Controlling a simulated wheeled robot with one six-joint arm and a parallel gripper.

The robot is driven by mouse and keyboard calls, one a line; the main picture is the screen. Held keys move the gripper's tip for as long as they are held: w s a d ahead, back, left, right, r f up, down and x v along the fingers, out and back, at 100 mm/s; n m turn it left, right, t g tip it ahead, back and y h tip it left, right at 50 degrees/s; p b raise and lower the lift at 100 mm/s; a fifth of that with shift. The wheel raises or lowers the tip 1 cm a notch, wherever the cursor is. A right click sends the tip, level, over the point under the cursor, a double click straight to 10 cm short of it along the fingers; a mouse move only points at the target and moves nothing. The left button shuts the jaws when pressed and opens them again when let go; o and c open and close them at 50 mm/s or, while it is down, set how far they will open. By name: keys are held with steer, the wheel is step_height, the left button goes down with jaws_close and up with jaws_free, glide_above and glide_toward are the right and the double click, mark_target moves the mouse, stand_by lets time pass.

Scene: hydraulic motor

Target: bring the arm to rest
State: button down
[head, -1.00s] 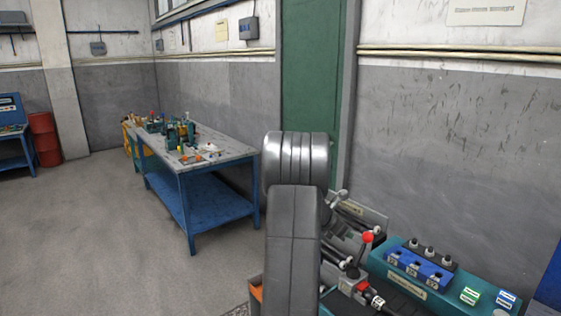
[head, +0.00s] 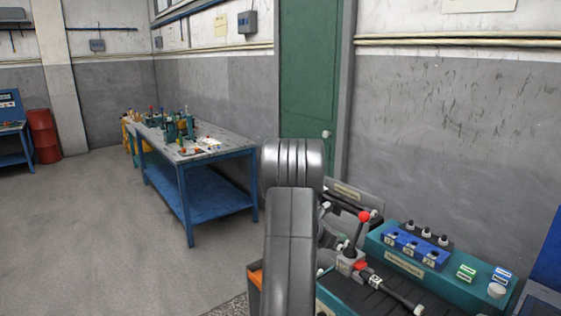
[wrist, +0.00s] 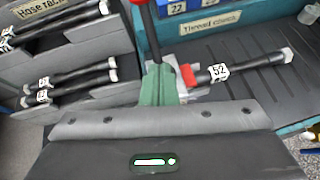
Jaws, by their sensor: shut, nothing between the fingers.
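My arm stands upright in the middle of the head view, with a dark link (head: 290,235) below a rounded grey joint (head: 292,163). The end of the arm is hidden there. In the wrist view, my gripper (wrist: 155,122) spans the bottom edge as a grey bolted piece over a dark body with a small lit strip. It is shut and holds nothing. Just beyond it in the picture is a green bench tool with a red-knobbed lever (head: 364,217); I cannot tell the distance between them.
A teal thread-check tray (head: 385,245) with a blue block stands at the right. A hose labelled 52 (wrist: 240,67) lies beside the green tool. A grey hose rack (wrist: 60,60) holds several hoses. A blue workbench (head: 215,155) stands at the back left. The left floor is clear.

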steer(key=s+a+h+b, duration=0.1)
steer(key=s+a+b, duration=0.4)
steer(key=a, duration=0.6)
steer(key=shift+s+a+t+h, duration=0.2)
steer(key=shift+s+t+h, duration=0.15)
steer(key=shift+s, duration=0.3)
steer(key=shift+r, duration=0.15)
